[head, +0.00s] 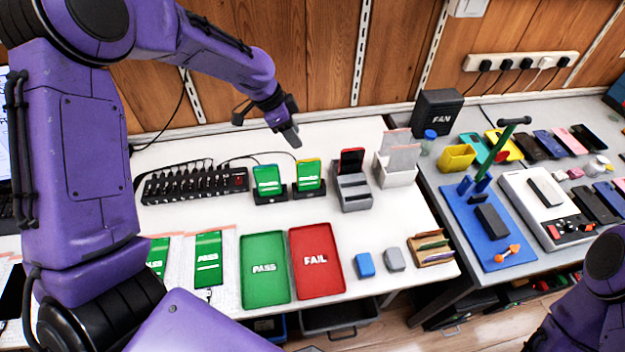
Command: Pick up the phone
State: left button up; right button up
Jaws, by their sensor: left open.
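Two phones with lit green screens stand upright in black docks on the white table in the head view: one on the left (268,178) and one on the right with a yellow edge (309,174). A dark phone with a red screen (351,160) stands in a grey slotted holder (352,192). My left gripper (265,127) is open and empty, above the table behind the docked phones. My right gripper is out of view.
A green PASS tray (264,290) and a red FAIL tray (317,285) lie at the front. A black power hub (195,186) with cables sits left of the docks. A white box (397,174) stands right of the holder. The grey side table (512,262) is crowded with phones and tools.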

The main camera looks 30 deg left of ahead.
aim_at(307, 159)
pick_arm(q)
jog(key=x, duration=0.5)
jog(key=a+x, duration=0.1)
jog(key=x, duration=0.1)
jog(key=shift+s+d+f+b, duration=0.1)
jog(key=shift+s+f+b, duration=0.15)
jog(key=shift+f+b, duration=0.2)
jog(key=p+x, duration=0.1)
jog(key=x, duration=0.1)
jog(key=p+x, duration=0.1)
jog(key=x, duration=0.2)
jog(key=shift+d+r, duration=0.15)
jog(key=shift+d, duration=0.2)
jog(key=shift+w+d+f, duration=0.1)
jog(key=shift+f, duration=0.35)
jog(key=shift+r, duration=0.1)
grip_shut()
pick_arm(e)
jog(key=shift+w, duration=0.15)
